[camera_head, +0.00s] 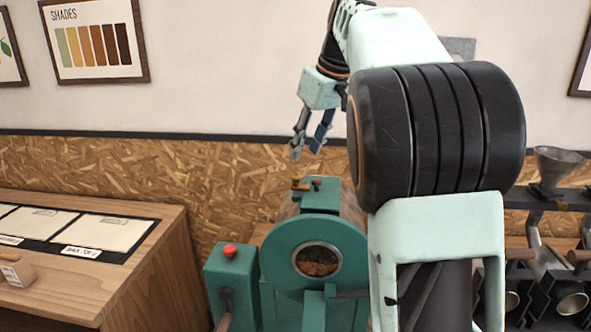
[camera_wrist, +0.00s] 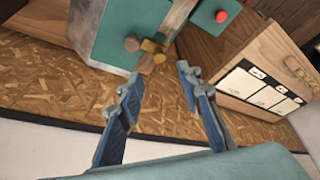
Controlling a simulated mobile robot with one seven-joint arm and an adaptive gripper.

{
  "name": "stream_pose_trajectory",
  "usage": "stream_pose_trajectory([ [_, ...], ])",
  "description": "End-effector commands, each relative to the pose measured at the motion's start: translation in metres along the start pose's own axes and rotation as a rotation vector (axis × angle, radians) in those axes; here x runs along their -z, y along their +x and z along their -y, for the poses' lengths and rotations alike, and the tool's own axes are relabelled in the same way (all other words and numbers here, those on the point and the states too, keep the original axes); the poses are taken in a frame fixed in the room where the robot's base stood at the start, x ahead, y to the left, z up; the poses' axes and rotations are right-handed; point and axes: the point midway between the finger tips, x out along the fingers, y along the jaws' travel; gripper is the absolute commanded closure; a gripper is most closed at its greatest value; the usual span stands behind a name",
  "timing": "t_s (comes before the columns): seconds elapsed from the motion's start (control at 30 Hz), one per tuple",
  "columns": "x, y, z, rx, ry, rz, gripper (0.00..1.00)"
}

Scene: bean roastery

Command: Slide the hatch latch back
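The green roaster (camera_head: 316,240) stands in the middle of the head view, with a round window showing brown beans. On its top sit a small brass piece (camera_head: 299,184), which looks like the hatch latch, and a dark reddish knob (camera_head: 317,184). In the wrist view, the brass piece (camera_wrist: 151,47) is beside a round brown knob (camera_wrist: 131,42), near the edge of the green top (camera_wrist: 125,25). My gripper (camera_head: 307,150) is above the roaster, pointing down, fingers apart and empty. In the wrist view, its fingertips (camera_wrist: 158,78) are short of the brass piece and apart from it.
A green control box (camera_head: 232,280) with a red button (camera_head: 230,251) stands left of the roaster. At right are metal funnels and scoops (camera_head: 555,165). An OSB-panelled wall (camera_head: 200,165) is behind.

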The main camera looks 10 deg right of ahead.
Motion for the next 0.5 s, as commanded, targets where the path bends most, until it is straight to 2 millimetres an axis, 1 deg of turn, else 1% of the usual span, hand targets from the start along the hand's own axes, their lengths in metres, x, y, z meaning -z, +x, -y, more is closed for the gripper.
stream_pose_trajectory([
  [0.03, -0.001, 0.012, 0.002, 0.003, 0.000, 0.004, 0.67],
  [0.2, -0.001, 0.045, 0.001, 0.002, 0.001, 0.004, 0.67],
  [0.4, -0.001, 0.072, 0.001, 0.001, 0.000, 0.003, 0.67],
  [0.5, -0.001, 0.079, 0.000, -0.001, 0.001, 0.002, 0.67],
])
